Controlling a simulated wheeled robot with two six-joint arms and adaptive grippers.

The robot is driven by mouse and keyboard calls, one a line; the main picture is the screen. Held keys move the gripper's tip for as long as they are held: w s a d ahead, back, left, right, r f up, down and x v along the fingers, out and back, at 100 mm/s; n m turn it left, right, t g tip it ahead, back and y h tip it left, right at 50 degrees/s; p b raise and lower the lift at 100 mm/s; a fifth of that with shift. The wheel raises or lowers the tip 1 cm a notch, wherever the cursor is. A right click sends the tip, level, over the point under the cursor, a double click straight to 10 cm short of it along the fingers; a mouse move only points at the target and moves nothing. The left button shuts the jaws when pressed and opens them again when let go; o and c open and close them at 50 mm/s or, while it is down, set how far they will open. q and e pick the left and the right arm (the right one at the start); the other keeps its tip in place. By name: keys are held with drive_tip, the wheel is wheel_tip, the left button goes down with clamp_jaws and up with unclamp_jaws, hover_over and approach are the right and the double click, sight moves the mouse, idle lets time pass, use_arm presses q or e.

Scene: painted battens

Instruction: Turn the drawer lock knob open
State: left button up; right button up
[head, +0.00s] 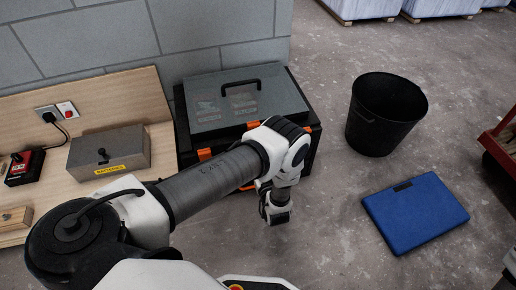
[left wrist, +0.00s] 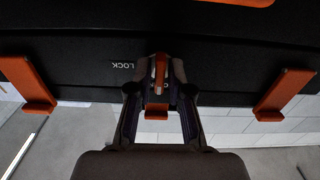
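The black toolbox (head: 185,140) with a grey lid and orange latches stands on the floor beside the bench. Its dark front (left wrist: 80,60) fills the upper part of the left wrist view. An orange lock knob (left wrist: 159,70) sits there next to a white "LOCK" label (left wrist: 123,65), with another marking partly hidden. My left gripper (left wrist: 159,80) is open, with one finger on each side of the knob; I cannot tell whether they touch it. In the head view my left arm covers part of the toolbox and the knob is hidden. My right gripper is not in view.
Orange latches (left wrist: 30,86) and (left wrist: 284,95) flank the knob. A wooden bench at left holds a grey batteries box (head: 108,152) and a red-black device (head: 24,165).

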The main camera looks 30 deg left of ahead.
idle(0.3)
use_arm(q)
drive_tip(key=v, duration=1.2)
